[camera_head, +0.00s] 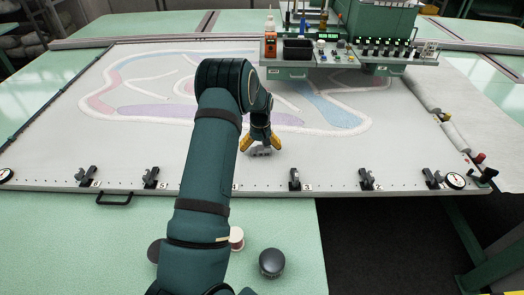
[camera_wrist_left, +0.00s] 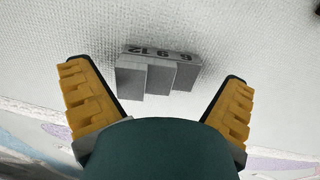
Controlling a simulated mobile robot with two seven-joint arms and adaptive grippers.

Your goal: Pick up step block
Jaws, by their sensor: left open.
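The step block (camera_wrist_left: 160,75) is a small grey stepped block with dark numerals on its top edge, lying on the white cloth. In the left wrist view it sits ahead of and between the yellow fingers of my left gripper (camera_wrist_left: 158,100), with clear space to either side. In the head view the step block (camera_head: 261,152) shows as a small grey shape just below the fingers. My left gripper (camera_head: 260,143) is open, and neither finger visibly touches the block. My right gripper is not in view.
The white cloth (camera_head: 330,160) is stretched on a frame with several black clamps, such as one (camera_head: 295,180) along the near edge. A tool carriage (camera_head: 330,62) with bottles and knobs stands behind the gripper. A dark round knob (camera_head: 272,263) sits on the green table.

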